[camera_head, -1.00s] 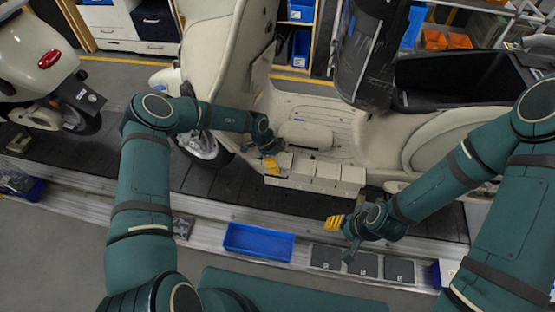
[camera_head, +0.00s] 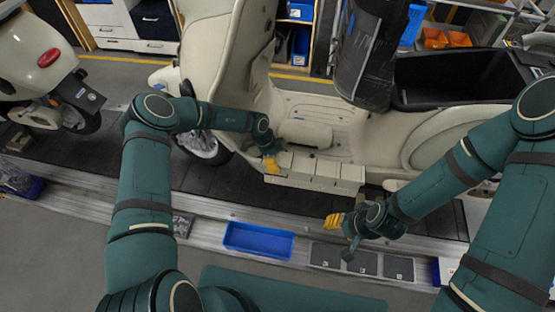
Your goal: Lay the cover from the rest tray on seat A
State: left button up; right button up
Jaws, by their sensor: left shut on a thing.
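My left gripper (camera_head: 269,163) has yellow fingertips and is shut at the left end of a row of cream, box-like parts (camera_head: 318,172) along the near edge of the scooter's footboard. What it holds looks like a cream cover (camera_head: 284,160), pale on pale, low against the row's left end. I cannot tell whether it touches the part below. No letter marking seat A is readable. A blue tray (camera_head: 258,241), perhaps the rest tray, lies empty on the near rail. My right gripper (camera_head: 334,221) is over the conveyor's near edge, apart from the row; its jaw opening is unclear.
The cream scooter (camera_head: 305,108) stands on the dark slat conveyor (camera_head: 240,188), and a second scooter (camera_head: 45,75) stands at the left. Several dark grey plates (camera_head: 362,262) lie right of the blue tray. A dark upright panel (camera_head: 366,55) rises over the footboard.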

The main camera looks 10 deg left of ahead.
pick_arm(q)
jog(key=shift+s+a+f, duration=0.3)
jog(key=shift+f, duration=0.3)
dwell(1.1)
jog(key=o, duration=1.2)
jog(key=shift+w+a+r, duration=0.1)
jog(key=shift+a+r, duration=0.05)
jog(key=shift+r, duration=0.15)
jog(key=v, duration=0.6)
jog(key=shift+w+r, duration=0.2)
jog(key=shift+r, duration=0.7)
